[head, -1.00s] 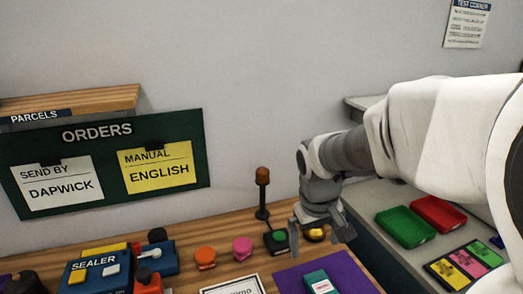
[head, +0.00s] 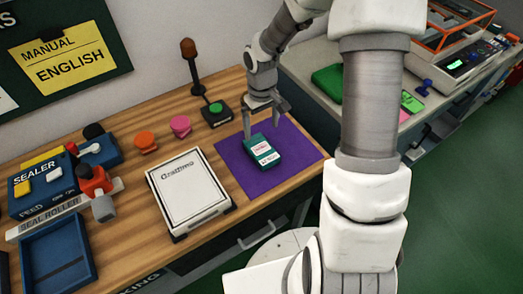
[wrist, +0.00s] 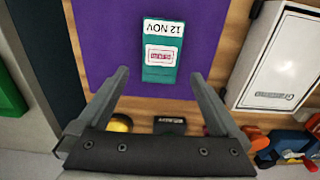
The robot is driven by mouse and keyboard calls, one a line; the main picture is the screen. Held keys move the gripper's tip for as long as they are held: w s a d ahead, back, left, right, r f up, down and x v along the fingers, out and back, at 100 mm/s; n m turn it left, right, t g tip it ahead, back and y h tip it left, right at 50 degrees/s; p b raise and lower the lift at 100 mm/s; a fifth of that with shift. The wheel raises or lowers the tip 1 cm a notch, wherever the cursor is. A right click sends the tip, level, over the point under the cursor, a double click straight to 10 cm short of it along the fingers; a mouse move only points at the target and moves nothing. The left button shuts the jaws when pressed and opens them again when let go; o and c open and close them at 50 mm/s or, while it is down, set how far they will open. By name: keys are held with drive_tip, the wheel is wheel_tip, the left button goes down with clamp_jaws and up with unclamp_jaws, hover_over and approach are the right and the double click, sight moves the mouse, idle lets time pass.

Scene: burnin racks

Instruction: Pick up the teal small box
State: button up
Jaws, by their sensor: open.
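The teal small box (head: 262,153) lies flat on a purple mat (head: 300,157) on the wooden table. It carries white labels, one reading "12 NOV" in the wrist view, where the box (wrist: 152,74) sits beyond the fingertips, roughly between their lines. My gripper (head: 262,122) is open and empty, above and just behind the box in the head view. In the wrist view my gripper (wrist: 160,78) shows its two fingers spread wide, with nothing between them.
A white framed case (head: 188,192) lies left of the mat. A green button box (head: 216,114), pink (head: 180,126) and orange (head: 145,141) knobs stand behind. The sealer (head: 45,185) and a blue tray (head: 58,258) are at left. A grey counter (head: 310,70) adjoins at right.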

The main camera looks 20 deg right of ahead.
sight(261, 149)
wheel_tip(261, 149, down, 10)
drive_tip(key=shift+a+f, duration=0.1)
drive_tip(key=shift+f, duration=0.05)
idle(0.4)
drive_tip(key=shift+c, duration=0.2)
drive_tip(key=c, duration=1.1)
drive_tip(key=shift+c, duration=0.2)
